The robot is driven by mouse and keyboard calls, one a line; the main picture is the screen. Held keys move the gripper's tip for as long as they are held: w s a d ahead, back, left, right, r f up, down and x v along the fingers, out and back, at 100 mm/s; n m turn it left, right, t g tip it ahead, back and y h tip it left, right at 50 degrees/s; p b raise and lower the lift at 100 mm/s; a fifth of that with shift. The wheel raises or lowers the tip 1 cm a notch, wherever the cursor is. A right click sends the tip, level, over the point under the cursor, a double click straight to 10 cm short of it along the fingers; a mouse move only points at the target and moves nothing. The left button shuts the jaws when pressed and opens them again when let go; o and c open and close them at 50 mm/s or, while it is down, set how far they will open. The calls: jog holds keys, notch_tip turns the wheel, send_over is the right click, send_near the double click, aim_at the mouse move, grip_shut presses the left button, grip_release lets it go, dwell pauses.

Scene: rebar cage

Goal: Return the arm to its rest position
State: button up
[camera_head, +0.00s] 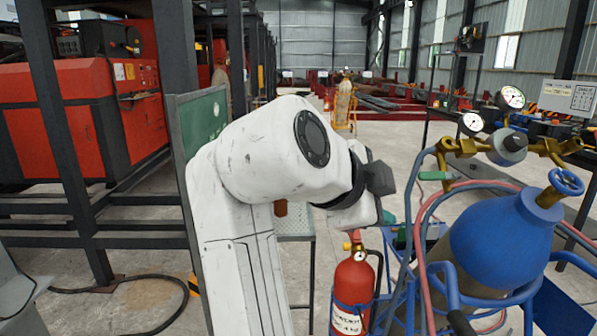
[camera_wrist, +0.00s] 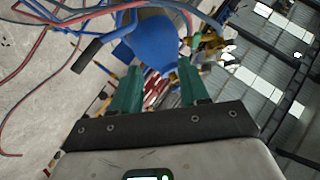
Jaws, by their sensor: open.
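My white arm stands raised in the middle of the head view and bends over to the right. In that view my gripper is mostly hidden behind the arm's dark wrist end. In the wrist view my gripper (camera_wrist: 160,88) shows two green fingers set wide apart on a dark bar. The gap between them is empty. Beyond the fingers is a blue gas cylinder (camera_wrist: 153,42), apart from them as far as I can tell. The same blue cylinder (camera_head: 497,243) stands at the right in the head view.
A red fire extinguisher (camera_head: 353,292) stands close below my wrist. Pressure gauges (camera_head: 511,97), hoses and a blue cart frame crowd the right. A red machine (camera_head: 80,120) and dark posts fill the left. A black cable (camera_head: 140,280) lies on the floor. Open floor shows farther back.

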jog(key=s+d+f+n+g+y+p, duration=0.1)
jog(key=s+d+f+n, duration=0.3)
jog(key=f, duration=0.5)
jog(key=s+d+f+n+g+y+p, duration=0.1)
jog(key=d+f+n, duration=0.35)
jog(key=f, duration=0.55)
jog(key=s+d+f+n+g+y+p, duration=0.1)
jog(key=s+d+f+n, duration=0.3)
jog(key=f, duration=0.5)
jog(key=s+d+f+n+g+y+p, duration=0.1)
jog(key=s+f+n+g+y, duration=0.1)
jog(key=s+f+n, duration=0.2)
jog(key=s+d+f+n+g+y+p, duration=0.1)
jog(key=s+f, duration=0.9)
jog(key=s, duration=1.1)
jog(key=d+n+g+y, duration=0.1)
jog(key=n+y, duration=0.1)
jog(key=n, duration=0.1)
jog(key=shift+s+d+f+p, duration=0.15)
jog(key=shift+s+d+p, duration=0.05)
jog(key=shift+s+p, duration=0.1)
